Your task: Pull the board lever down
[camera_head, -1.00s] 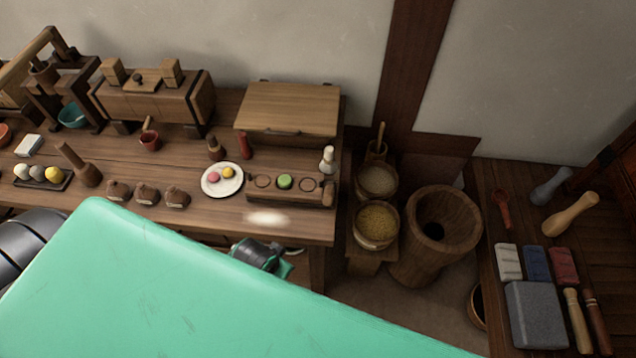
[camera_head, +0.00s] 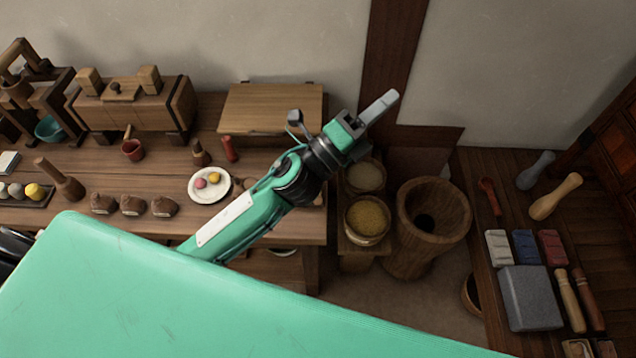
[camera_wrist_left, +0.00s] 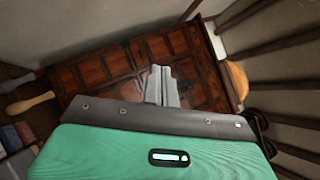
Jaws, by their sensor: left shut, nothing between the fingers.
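My left gripper (camera_head: 380,106) is shut and empty. It points up and to the right, in front of the dark post and wall in the head view. In the left wrist view its closed fingers (camera_wrist_left: 161,86) show against a dark wooden chest. I cannot pick out a board lever for certain. A slanted wooden board (camera_head: 270,106) sits at the back of the bench, with a short red handle-like piece (camera_head: 229,149) by its left front corner. My left arm hides the block in front of the board. My right gripper is not in view.
The bench (camera_head: 100,160) holds a white plate (camera_head: 195,196) with two sweets, wooden tools and a box press (camera_head: 135,103). Grain tubs (camera_head: 367,217) and a large wooden mortar (camera_head: 432,215) stand to its right. A side table (camera_head: 463,190) holds a grey stone block (camera_head: 530,298).

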